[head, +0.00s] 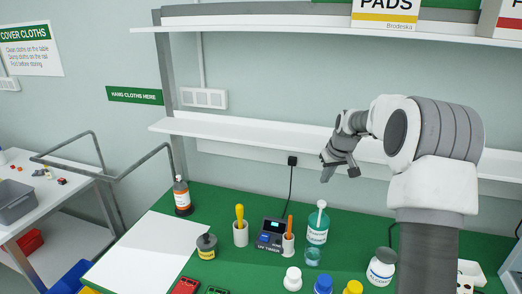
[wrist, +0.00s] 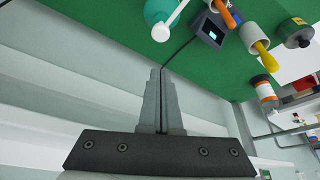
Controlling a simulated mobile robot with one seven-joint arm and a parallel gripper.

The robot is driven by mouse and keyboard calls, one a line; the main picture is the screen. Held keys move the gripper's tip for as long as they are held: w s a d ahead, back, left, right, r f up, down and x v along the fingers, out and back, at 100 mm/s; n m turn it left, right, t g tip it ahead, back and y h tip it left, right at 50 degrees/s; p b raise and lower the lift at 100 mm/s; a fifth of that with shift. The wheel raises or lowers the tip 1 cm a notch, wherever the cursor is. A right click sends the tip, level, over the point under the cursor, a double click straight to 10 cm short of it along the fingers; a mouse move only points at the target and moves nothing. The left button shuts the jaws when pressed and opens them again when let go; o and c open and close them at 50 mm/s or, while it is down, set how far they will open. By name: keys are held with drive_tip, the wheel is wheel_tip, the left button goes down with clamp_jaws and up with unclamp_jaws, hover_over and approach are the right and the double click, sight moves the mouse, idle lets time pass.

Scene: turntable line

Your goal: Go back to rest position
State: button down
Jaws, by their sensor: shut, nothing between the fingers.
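My gripper (head: 327,173) is raised above the back of the green bench (head: 225,208), in front of the lower white shelf (head: 235,131). In the wrist view my gripper (wrist: 162,72) shows its two grey fingers pressed together, with nothing between them. It touches nothing on the bench.
A white sheet (head: 140,255) lies at the left. An upper shelf (head: 330,24) hangs above.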

drive_tip(key=s+a+r+h, duration=0.1)
drive_tip(key=s+a+r, duration=0.4)
drive_tip(key=s+r, duration=0.3)
drive_tip(key=s+a+r, duration=0.4)
drive_tip(key=s+r, duration=0.2)
drive_tip(key=s, duration=0.5)
drive_tip(key=s+a+f, duration=0.1)
drive_tip(key=s+a, duration=0.1)
drive_tip(key=s, duration=0.8)
drive_tip(key=s+a+f+m+t, duration=0.1)
drive_tip(key=s+a, duration=0.1)
drive_tip(key=s, duration=0.9)
drive_tip(key=shift+s+f, duration=0.15)
drive_tip(key=shift+f, duration=0.25)
